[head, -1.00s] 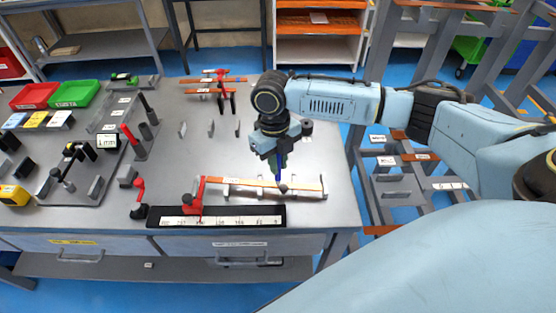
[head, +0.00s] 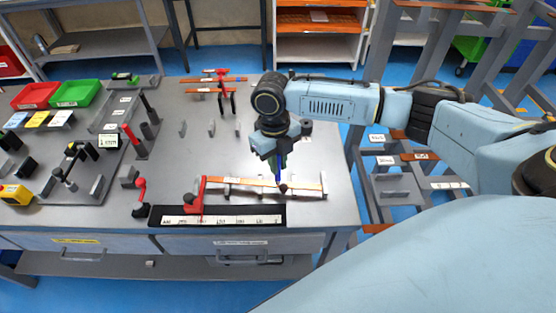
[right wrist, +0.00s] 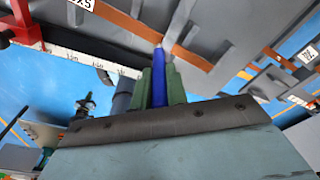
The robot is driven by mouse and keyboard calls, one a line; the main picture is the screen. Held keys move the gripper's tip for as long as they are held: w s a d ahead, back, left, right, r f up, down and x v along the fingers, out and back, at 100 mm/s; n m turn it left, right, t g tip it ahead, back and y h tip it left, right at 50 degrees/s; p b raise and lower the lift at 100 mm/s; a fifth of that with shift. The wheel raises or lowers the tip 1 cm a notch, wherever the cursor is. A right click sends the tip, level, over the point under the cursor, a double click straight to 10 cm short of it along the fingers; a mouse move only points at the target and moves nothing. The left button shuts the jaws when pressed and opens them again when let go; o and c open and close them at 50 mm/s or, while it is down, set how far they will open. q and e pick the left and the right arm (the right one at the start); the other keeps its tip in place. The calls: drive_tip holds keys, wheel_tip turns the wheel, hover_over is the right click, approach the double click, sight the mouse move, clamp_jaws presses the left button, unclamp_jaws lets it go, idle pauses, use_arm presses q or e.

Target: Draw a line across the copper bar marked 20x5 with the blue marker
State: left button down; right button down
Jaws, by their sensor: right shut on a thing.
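A copper bar (head: 304,186) lies in a grey holder near the table's front edge, right of a red upright clamp (head: 197,196). It also crosses the upper part of the right wrist view (right wrist: 135,27), where a white label at its left end is partly cut off. My right gripper (head: 277,163) is above the bar, shut on the blue marker (right wrist: 158,88). The marker points at the bar, its pale tip at the bar's near edge; I cannot tell whether it touches. No drawn line can be made out. My left gripper is not in view.
A white-scaled ruler strip (head: 220,220) on a black base lies in front of the bar. More copper bars (head: 215,80) rest on a red stand at the back. Red (head: 35,95) and green (head: 75,93) bins stand at left.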

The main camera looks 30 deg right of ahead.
drive_tip(key=shift+s+p, duration=0.1)
drive_tip(key=shift+p, duration=0.35)
idle(0.5)
drive_tip(key=shift+w+d+p, duration=0.3)
drive_tip(key=shift+w+p, duration=0.2)
drive_tip(key=shift+p, duration=0.25)
idle(0.9)
drive_tip(key=shift+w+d+f+p, duration=0.15)
drive_tip(key=shift+w+d+p, duration=0.1)
drive_tip(key=shift+w+p, duration=0.25)
idle(1.0)
wheel_tip(320, 180, up, 7)
drive_tip(key=p, duration=0.7)
idle(0.5)
idle(0.5)
